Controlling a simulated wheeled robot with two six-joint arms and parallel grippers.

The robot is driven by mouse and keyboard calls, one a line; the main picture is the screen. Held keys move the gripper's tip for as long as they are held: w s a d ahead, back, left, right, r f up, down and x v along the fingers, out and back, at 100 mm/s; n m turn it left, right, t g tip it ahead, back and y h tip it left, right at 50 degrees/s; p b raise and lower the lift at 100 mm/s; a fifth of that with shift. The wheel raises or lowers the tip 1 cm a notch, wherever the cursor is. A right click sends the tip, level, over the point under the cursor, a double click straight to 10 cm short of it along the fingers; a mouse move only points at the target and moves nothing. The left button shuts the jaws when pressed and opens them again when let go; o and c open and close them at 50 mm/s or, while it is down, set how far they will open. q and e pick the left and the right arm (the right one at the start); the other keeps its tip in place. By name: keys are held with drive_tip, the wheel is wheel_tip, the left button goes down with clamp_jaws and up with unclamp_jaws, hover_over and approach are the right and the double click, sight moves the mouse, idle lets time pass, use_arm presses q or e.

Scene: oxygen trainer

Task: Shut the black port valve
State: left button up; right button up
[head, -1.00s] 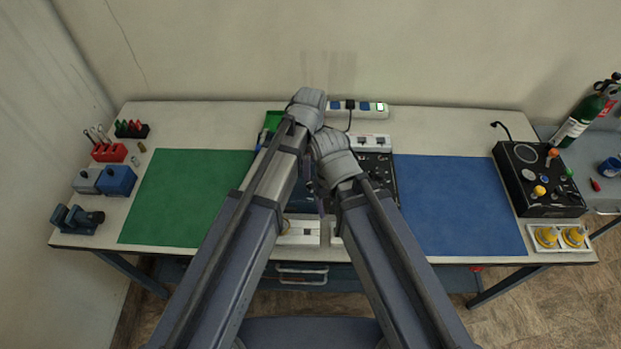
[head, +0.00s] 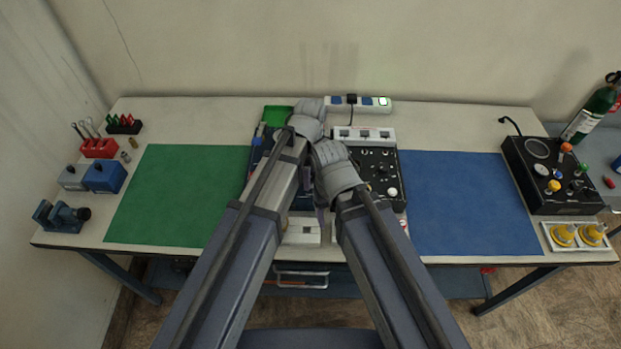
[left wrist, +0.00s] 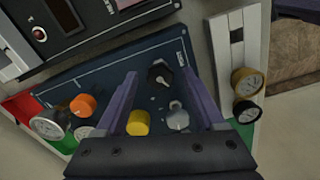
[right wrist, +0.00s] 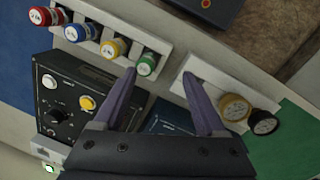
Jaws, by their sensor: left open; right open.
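The black valve (left wrist: 159,74) has a dark knob and shows between the open fingers of my left gripper (left wrist: 159,80) in the left wrist view. I cannot tell whether the fingers touch it. It sits on a dark blue panel (left wrist: 115,70) with a yellow knob (left wrist: 138,122), a grey knob (left wrist: 178,118) and an orange knob (left wrist: 83,105). In the head view my arms cover much of this panel. My right gripper (right wrist: 158,78) is open and empty over the table, with the blue panel's edge (right wrist: 168,120) showing between its fingers.
Beside the blue panel stands a black control box (head: 378,172) with several knobs. A rack of coloured-cap gauges (right wrist: 108,40) lies near the right gripper. The green mat (head: 165,195) and blue mat (head: 460,200) are clear. A power strip (head: 365,103) lies at the back.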

use_arm(q)
drive_tip(key=shift+c, duration=0.3)
clamp_jaws()
idle(0.3)
